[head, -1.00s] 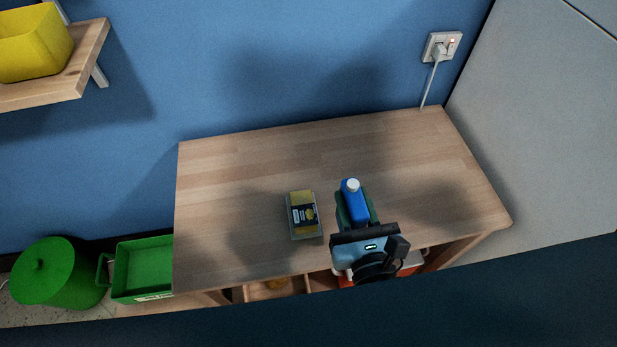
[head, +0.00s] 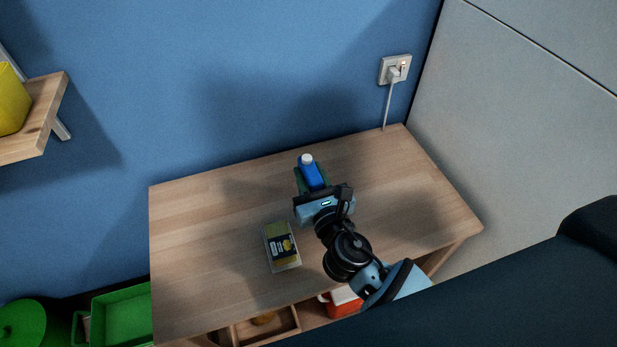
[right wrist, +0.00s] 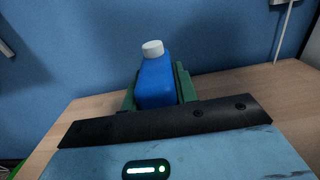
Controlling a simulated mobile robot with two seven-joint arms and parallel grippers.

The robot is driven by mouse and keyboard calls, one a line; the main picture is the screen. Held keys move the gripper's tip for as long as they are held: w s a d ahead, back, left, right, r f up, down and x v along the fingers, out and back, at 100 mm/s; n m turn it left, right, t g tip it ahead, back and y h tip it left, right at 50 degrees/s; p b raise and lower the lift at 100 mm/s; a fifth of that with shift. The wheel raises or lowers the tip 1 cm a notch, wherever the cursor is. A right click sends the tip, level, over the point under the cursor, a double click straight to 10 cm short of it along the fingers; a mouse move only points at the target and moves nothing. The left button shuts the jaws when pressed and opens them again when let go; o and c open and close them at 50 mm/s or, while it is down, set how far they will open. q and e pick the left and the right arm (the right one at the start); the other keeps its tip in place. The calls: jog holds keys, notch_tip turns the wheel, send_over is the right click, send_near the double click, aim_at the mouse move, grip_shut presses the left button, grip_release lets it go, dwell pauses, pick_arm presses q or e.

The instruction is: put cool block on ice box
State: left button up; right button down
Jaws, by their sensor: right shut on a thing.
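The cool block (head: 312,176) is a blue bottle-like block with a white cap. My right gripper (head: 311,181) is shut on it, over the back part of the wooden table. In the right wrist view the cool block (right wrist: 156,82) stands upright between the green fingers (right wrist: 158,88), cap up. I cannot tell whether its base touches the table. The ice box (head: 343,301) is red and white and sits below the tabletop, at the front; my right arm and the table edge hide part of it. My left gripper is not in view.
A yellow-and-black package (head: 282,247) lies on the tabletop (head: 200,235), left of my right arm. A wooden tray (head: 268,325) sits under the table beside the ice box. A green bin (head: 122,312) stands at lower left. A wall socket (head: 395,69) with a cable is behind.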

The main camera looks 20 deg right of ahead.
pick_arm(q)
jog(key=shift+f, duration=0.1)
pick_arm(e)
jog(key=shift+w+d, duration=0.15)
jog(key=shift+w, duration=1)
jog(key=shift+f+b, duration=1)
jog(key=shift+f, duration=1)
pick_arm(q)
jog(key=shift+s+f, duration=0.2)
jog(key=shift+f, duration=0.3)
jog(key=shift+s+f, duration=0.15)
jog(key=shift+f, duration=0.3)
pick_arm(e)
jog(key=c, duration=1.1)
grip_release()
jog(key=shift+s+r, duration=0.1)
jog(key=shift+r, duration=0.1)
jog(key=s, duration=1.2)
jog(key=shift+d+b, duration=0.2)
jog(key=shift+b, duration=0.15)
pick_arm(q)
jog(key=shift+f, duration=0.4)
pick_arm(e)
jog(key=shift+o, duration=0.5)
